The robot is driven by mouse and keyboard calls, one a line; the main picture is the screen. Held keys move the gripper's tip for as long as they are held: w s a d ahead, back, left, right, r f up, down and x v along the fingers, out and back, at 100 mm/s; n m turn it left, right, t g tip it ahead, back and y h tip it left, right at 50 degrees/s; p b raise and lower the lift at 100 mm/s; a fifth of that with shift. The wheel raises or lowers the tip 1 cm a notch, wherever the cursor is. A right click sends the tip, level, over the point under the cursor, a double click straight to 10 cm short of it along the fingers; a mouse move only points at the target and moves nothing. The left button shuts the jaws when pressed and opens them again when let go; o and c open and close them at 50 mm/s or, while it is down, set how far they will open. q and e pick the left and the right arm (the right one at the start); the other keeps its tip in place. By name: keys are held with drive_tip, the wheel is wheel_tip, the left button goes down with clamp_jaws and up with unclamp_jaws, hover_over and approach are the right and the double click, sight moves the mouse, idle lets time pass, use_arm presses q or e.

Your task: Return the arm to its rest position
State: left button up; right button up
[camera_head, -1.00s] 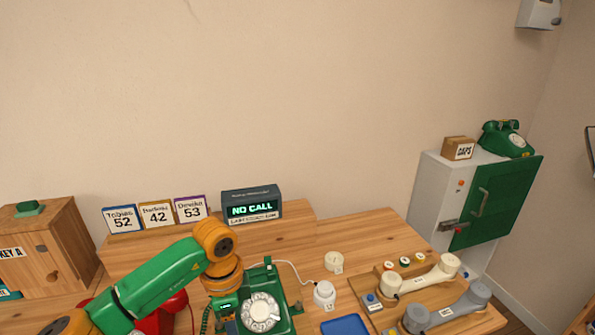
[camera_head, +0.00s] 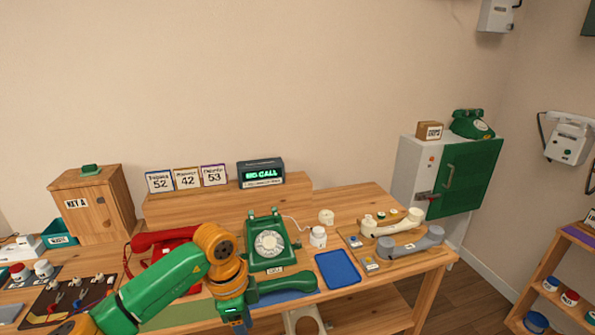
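My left arm, green with orange joints, comes in from the lower left. Its dark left gripper (camera_head: 236,318) points down near the table's front edge, low in the view. Its fingertips are not clear, so I cannot tell whether it is open or shut. A green handset (camera_head: 288,284) lies just right of the gripper, over a blue mat; its left end is partly hidden by my arm. The green dial phone (camera_head: 268,245) stands behind it with its cradle bare. My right gripper is not in view.
A red phone (camera_head: 165,240) is partly behind my arm. A blue tray (camera_head: 338,268), a cream handset (camera_head: 400,224) and a grey handset (camera_head: 411,244) lie to the right. A wooden cabinet (camera_head: 95,205) stands left. The display (camera_head: 261,173) reads NO CALL.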

use_arm(q)
drive_tip(key=d+f+m+h, duration=0.2)
drive_tip(key=d+f+h, duration=0.1)
drive_tip(key=d+h, duration=1.05)
drive_tip(key=w+a+f+n+t+y, duration=0.2)
drive_tip(key=a+f+n+t, duration=0.1)
drive_tip(key=f+n+t, duration=0.25)
drive_tip(key=w+a+f+n+t+y, duration=0.3)
drive_tip(key=a+f+n+t, duration=0.1)
drive_tip(key=f+n+t, duration=0.15)
drive_tip(key=s+a+f+n+y, duration=0.2)
drive_tip(key=s+a+f+y, duration=0.4)
drive_tip(key=f, duration=0.5)
drive_tip(key=s+a+f+g+y, duration=0.1)
drive_tip(key=s+a+f+g, duration=0.2)
drive_tip(key=s, duration=0.7)
drive_tip(key=s+a+f+n+g+y, duration=0.1)
drive_tip(key=s+a+f+g, duration=0.2)
drive_tip(key=s+f, duration=0.3)
drive_tip(key=s+a+f+n+g+y, duration=0.1)
drive_tip(key=s+f, duration=0.4)
drive_tip(key=s, duration=1)
drive_tip(key=a+g+y, duration=0.1)
drive_tip(key=a+g, duration=0.1)
drive_tip(key=shift+s+a+f, duration=0.2)
drive_tip(key=shift+a, duration=0.15)
